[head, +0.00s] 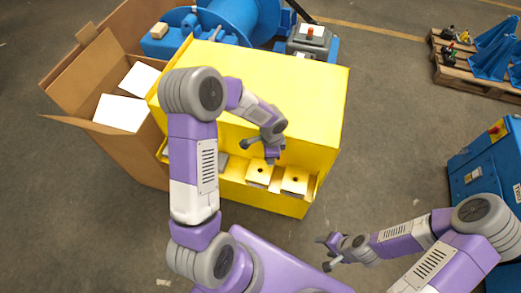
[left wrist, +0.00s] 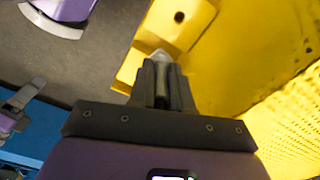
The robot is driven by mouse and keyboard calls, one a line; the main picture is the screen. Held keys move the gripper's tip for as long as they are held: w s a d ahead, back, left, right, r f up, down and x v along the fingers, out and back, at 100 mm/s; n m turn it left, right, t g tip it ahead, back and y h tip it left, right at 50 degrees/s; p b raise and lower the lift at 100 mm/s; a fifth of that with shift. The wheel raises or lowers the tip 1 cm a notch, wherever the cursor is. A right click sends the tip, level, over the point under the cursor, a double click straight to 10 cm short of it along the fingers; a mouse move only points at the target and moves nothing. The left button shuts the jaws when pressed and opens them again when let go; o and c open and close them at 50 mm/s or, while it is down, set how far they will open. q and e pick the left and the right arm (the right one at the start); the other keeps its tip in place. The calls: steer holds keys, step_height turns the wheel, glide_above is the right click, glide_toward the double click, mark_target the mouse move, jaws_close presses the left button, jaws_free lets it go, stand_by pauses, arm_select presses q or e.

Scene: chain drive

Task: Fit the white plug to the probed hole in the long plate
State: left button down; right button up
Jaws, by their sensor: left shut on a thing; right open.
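My left gripper (head: 262,152) is over the front ledge of the yellow housing, close to two pale yellow blocks with dark holes, the left block (head: 257,172) and the right block (head: 294,182). In the left wrist view the left gripper (left wrist: 163,82) is shut on a small pale piece (left wrist: 160,55), which looks like the white plug. Most of it is hidden between the fingers. Beyond it a yellow face with one dark hole (left wrist: 179,17) shows; the piece is apart from that hole. I cannot make out the long plate for certain. My right gripper (head: 328,254) is open and empty, low over the floor.
The large yellow housing (head: 300,95) rises behind the ledge. An open cardboard box (head: 145,155) stands at its left. Blue machinery (head: 240,15) is behind, a blue cabinet (head: 480,165) at right, and a pallet (head: 480,78) at far right. The floor between is clear.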

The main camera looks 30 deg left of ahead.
arm_select(q)
steer(key=a+f+m, duration=0.1)
steer(key=m, duration=0.3)
steer(key=a+m+p, duration=0.1)
steer(key=a+m, duration=0.1)
steer(key=m, duration=0.2)
steer(key=a+f+m+p, duration=0.1)
steer(key=m, duration=0.2)
steer(key=shift+w+a+f+m, duration=0.25)
steer(key=shift+w+f+m, duration=0.05)
steer(key=shift+m, duration=0.1)
steer(key=shift+f, duration=0.1)
steer(key=shift+f+b, duration=2.2)
steer(key=shift+f, duration=0.65)
steer(key=shift+f+b, duration=1.5)
steer(key=shift+f, duration=0.55)
steer(key=c, duration=1)
jaws_free()
